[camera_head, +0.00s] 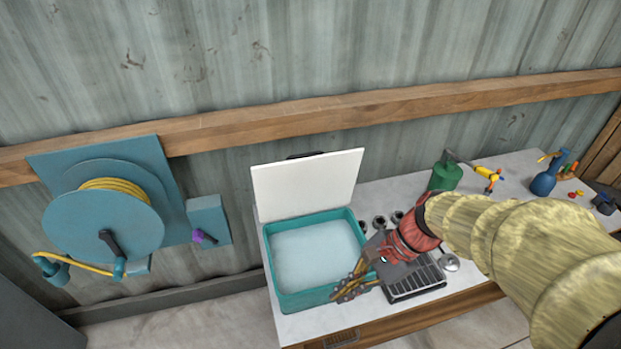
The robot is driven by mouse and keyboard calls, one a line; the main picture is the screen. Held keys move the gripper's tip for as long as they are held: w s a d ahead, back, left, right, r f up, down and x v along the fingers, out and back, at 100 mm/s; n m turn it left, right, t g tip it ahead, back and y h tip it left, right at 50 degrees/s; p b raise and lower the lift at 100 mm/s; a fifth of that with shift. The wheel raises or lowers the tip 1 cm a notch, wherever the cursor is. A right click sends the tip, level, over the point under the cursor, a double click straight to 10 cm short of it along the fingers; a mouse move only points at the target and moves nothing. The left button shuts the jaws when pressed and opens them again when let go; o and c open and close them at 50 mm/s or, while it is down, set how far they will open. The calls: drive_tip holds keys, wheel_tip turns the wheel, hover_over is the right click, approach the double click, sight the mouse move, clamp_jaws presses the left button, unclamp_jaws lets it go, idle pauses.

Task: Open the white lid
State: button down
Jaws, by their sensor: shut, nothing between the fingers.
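The white lid (308,186) stands raised and nearly upright at the back edge of a teal box (302,302). A dark handle shows at its top edge. The box is open and its pale inside shows. My gripper (341,294) is shut and empty at the box's front right corner, apart from the lid. I cannot tell whether its fingertips touch the box rim.
The box stands at the left end of a white table (463,285). A dark slotted tray (415,281) and several small dark cups lie right of it. A green can (445,177) and a blue bottle (546,180) stand farther right. A blue hose reel (103,222) hangs on the wall at left.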

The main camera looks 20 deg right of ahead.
drive_tip(key=w+d+r+m+t+y, duration=0.2)
drive_tip(key=w+m+t+y, duration=0.2)
drive_tip(key=w+m, duration=0.5)
drive_tip(key=w+d+r+m+t+y, duration=0.25)
drive_tip(key=w+m+t, duration=0.2)
drive_tip(key=m, duration=0.85)
drive_tip(key=m+t+b, duration=0.2)
drive_tip(key=m+t, duration=0.3)
drive_tip(key=m, duration=0.2)
approach(299, 168)
drive_tip(key=x, duration=0.3)
drive_tip(key=shift+w+a+y, duration=0.25)
drive_tip(key=shift+w+a, duration=0.1)
drive_tip(key=shift+w, duration=0.3)
